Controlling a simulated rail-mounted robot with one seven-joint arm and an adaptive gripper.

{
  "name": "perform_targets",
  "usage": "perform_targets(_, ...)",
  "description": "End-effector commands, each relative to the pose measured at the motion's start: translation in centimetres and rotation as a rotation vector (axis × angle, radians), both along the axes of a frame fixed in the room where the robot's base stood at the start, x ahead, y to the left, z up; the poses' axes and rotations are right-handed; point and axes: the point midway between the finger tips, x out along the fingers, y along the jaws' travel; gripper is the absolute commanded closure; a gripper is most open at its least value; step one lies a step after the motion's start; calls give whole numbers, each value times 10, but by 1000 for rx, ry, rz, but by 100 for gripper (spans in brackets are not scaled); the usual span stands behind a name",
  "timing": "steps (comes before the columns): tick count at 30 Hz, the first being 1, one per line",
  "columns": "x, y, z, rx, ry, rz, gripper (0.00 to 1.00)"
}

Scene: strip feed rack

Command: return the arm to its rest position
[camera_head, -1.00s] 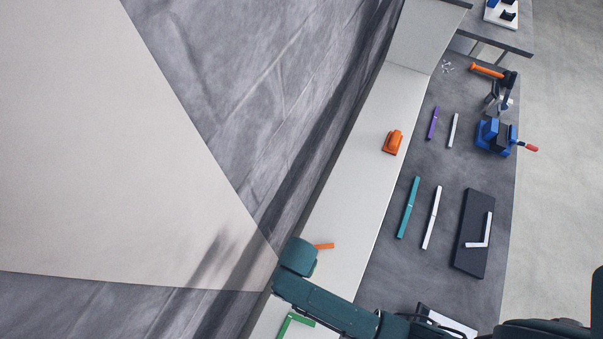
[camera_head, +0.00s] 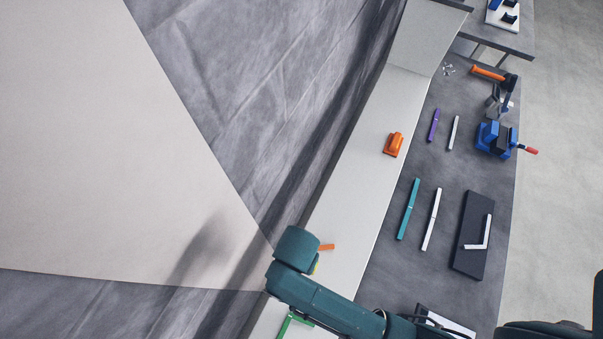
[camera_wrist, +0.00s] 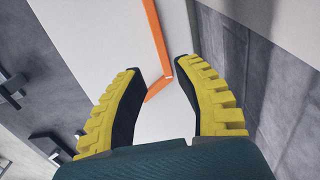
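My gripper (camera_wrist: 156,80) shows in the wrist view with its two yellow-and-black fingers spread apart and nothing between them. An orange angled strip (camera_wrist: 155,40) lies on the pale surface beyond the fingertips, apart from them. In the head view my arm reaches in from the lower right, and its end is over the pale ledge at the bottom. The fingers are mostly hidden there behind the arm's end. The orange strip's tip (camera_head: 327,247) pokes out just right of it.
A green angled piece (camera_head: 290,322) lies below the arm. An orange block (camera_head: 394,144) sits farther up the ledge. The dark bench holds teal (camera_head: 408,209) and white (camera_head: 431,219) strips, a black plate (camera_head: 486,255) with a white angle piece, and a blue vise (camera_head: 496,138).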

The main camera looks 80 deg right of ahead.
Motion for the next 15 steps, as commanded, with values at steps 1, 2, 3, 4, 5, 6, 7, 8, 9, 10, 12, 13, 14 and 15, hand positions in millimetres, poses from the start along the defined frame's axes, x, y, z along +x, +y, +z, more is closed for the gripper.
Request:
perform_targets(1,1,0,8,-1,-2,0,67)
perform_targets(2,1,0,12,0,-1,0,67)
perform_targets(3,0,0,15,0,1,0,67)
perform_targets(4,0,0,17,0,0,0,67)
perform_targets(5,0,0,18,0,0,0,67)
perform_targets(6,0,0,19,0,1,0,67)
perform_targets(7,0,0,20,0,1,0,67)
perform_targets(8,0,0,20,1,2,0,67)
perform_targets(9,0,0,20,1,2,0,67)
perform_targets(10,0,0,20,1,2,0,67)
perform_targets(12,0,0,20,0,1,0,67)
perform_targets(13,0,0,19,0,1,0,67)
perform_targets(14,0,0,19,0,1,0,67)
perform_targets(15,0,0,18,1,2,0,67)
